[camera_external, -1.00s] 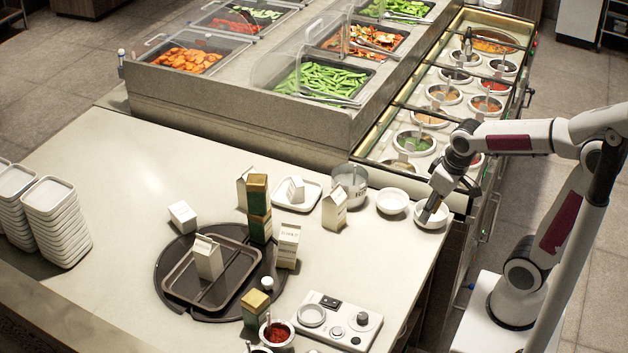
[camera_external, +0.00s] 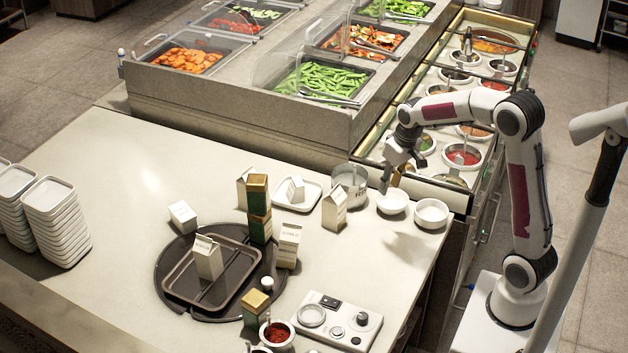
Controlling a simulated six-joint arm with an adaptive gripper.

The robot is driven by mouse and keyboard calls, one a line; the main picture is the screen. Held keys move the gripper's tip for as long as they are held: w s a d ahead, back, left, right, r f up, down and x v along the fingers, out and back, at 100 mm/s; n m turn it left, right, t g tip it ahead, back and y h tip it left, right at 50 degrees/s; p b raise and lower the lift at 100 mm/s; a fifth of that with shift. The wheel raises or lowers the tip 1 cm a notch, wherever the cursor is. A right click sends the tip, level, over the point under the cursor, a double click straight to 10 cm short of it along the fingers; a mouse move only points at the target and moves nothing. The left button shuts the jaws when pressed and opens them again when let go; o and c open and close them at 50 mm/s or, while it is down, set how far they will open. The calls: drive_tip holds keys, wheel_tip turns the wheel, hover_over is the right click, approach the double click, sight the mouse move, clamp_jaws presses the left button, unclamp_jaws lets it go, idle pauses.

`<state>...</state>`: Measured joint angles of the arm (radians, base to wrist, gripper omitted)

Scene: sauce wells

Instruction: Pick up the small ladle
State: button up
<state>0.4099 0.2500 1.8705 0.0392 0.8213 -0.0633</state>
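My gripper (camera_external: 402,173) is above the right end of the counter, close to the left one of two small white bowls (camera_external: 392,203). Its two fingers look spread apart, with nothing visible between them. Ladles stand in several of the sauce wells; one handle (camera_external: 467,42) rises from a far well, and another (camera_external: 464,146) from a nearer well with red sauce. I cannot tell which ladle is the small one. My arm hides some of the middle wells.
The second white bowl (camera_external: 431,213) is just right of the first. The glass edge of the sauce counter and the raised food bar (camera_external: 250,130) are behind.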

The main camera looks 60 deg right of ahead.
drive_tip(key=w+d+f, duration=0.3)
drive_tip(key=w+d, duration=0.4)
drive_tip(key=w, duration=0.1)
drive_tip(key=t+h, duration=0.1)
drive_tip(key=t, duration=0.1)
approach(354, 177)
drive_tip(key=shift+w+d, duration=0.55)
drive_tip(key=shift+d, duration=0.4)
drive_tip(key=shift+x, duration=1.25)
drive_tip(key=shift+a, duration=0.1)
drive_tip(key=shift+a+x, duration=0.15)
drive_tip(key=shift+x, duration=1.1)
drive_tip(key=shift+a+x, duration=0.2)
drive_tip(key=shift+x, duration=1.1)
drive_tip(key=shift+c, duration=0.3)
clamp_jaws()
